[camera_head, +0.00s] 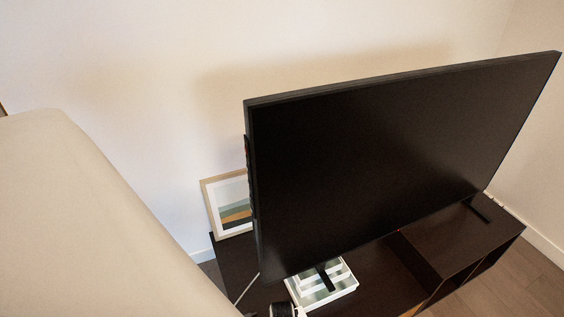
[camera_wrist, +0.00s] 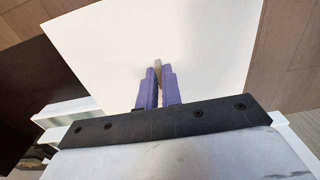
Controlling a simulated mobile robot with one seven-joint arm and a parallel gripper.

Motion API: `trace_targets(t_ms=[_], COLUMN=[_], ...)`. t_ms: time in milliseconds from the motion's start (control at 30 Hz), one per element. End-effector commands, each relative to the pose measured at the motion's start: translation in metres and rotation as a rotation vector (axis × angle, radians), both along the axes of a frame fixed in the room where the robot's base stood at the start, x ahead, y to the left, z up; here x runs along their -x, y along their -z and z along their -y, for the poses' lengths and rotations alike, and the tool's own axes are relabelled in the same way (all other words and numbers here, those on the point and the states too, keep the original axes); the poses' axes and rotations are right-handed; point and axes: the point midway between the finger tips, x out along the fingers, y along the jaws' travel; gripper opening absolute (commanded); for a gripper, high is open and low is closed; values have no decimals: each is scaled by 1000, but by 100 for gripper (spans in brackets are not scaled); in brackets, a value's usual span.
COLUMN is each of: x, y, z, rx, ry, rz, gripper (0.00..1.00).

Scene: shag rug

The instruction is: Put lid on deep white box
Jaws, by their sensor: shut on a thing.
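My gripper (camera_wrist: 158,88) shows in the wrist view with two purple fingers. They are shut on a small grey-beige part at the middle of a wide flat white panel (camera_wrist: 205,40), which looks like the lid. The panel fills much of the view under the fingers. A white box edge (camera_wrist: 65,112) with pale green inside shows at the left, beside the panel. In the head view a white box (camera_head: 345,292) with pale inner dividers sits on the dark cabinet below the screen. I cannot tell for sure if it is the deep box. The lid is not clearly visible there.
A large black television (camera_head: 390,165) stands on the dark brown cabinet (camera_head: 385,270), its foot close to the white box. A framed picture (camera_head: 232,205) leans on the wall behind its left edge. Wooden floor (camera_head: 505,280) is free at the right.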

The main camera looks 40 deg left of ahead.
Motion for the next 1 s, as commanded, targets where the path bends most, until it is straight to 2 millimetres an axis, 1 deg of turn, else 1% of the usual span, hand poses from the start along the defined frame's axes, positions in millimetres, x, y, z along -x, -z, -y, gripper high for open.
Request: trace_targets(t_ms=[267, 300, 467, 767, 867, 967, 1000], x=[0, 0, 0, 0, 0, -1, -1], y=[8, 7, 6, 5, -2, -18, -26], z=[0, 0, 0, 0, 0, -1, 0], rx=[0, 0, 0, 0, -2, -3, -3], ry=[0, 0, 0, 0, 0, 1, 1], rz=[0, 0, 0, 0, 1, 2, 2], gripper=[0, 12, 32, 32, 32, 32, 32])
